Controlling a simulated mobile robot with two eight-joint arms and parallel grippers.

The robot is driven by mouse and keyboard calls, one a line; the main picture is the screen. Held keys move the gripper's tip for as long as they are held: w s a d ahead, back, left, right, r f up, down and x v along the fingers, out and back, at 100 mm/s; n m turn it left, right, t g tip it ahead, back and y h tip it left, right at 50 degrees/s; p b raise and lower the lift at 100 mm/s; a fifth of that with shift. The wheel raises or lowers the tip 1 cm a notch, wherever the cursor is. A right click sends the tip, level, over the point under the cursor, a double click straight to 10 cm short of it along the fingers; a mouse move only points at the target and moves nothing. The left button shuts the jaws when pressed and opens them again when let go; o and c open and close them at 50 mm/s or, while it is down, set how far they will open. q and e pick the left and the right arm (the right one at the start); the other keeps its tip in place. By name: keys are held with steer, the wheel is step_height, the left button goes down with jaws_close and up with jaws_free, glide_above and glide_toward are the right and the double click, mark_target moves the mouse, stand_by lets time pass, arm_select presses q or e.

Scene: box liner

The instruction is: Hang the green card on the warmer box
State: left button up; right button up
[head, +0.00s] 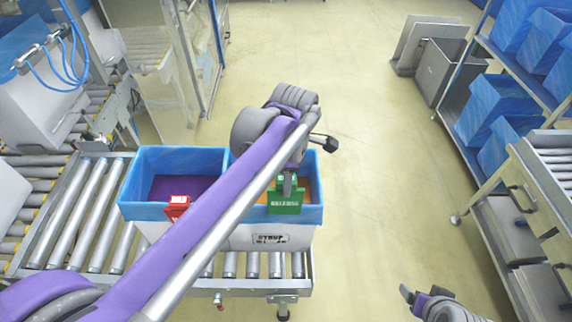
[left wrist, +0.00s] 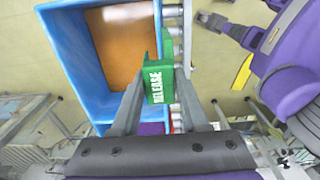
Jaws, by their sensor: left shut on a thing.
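The green card (head: 285,203), with white lettering that reads RELEASE, is at the front rim of the right-hand blue box with an orange inside (head: 245,214). My left gripper (head: 288,186) is shut on the card from above. In the left wrist view, the card (left wrist: 158,84) sits between the fingertips, at the box wall (left wrist: 80,75). It appears to overlap the rim; whether it rests on it I cannot tell. The left-hand blue box has a purple inside (head: 150,211). My right gripper (head: 418,296) is at the lower right, away from the boxes; its jaw state is unclear.
A red card (head: 177,207) is on the front rim of the purple-inside box, close to my left arm. Both boxes stand on a roller conveyor (head: 90,215). A shelf rack with blue bins (head: 495,100) stands at the right. The floor between is clear.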

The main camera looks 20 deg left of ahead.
mark_target(287, 202)
arm_select(q)
steer(key=shift+f, duration=0.1)
steer(key=shift+s+d+f+b, duration=0.2)
steer(key=shift+f+b, duration=0.2)
steer(key=shift+f, duration=0.55)
steer(key=shift+a+f+b, duration=0.1)
steer(key=shift+f+b, duration=2.1)
steer(key=shift+f, duration=1.5)
steer(key=shift+w, duration=0.1)
arm_select(e)
steer(key=s+f, duration=0.3)
steer(key=f, duration=0.4)
steer(key=shift+g, duration=0.3)
steer(key=shift+f, duration=0.1)
arm_select(q)
steer(key=o, duration=1.1)
arm_select(e)
steer(key=shift+d, duration=0.1)
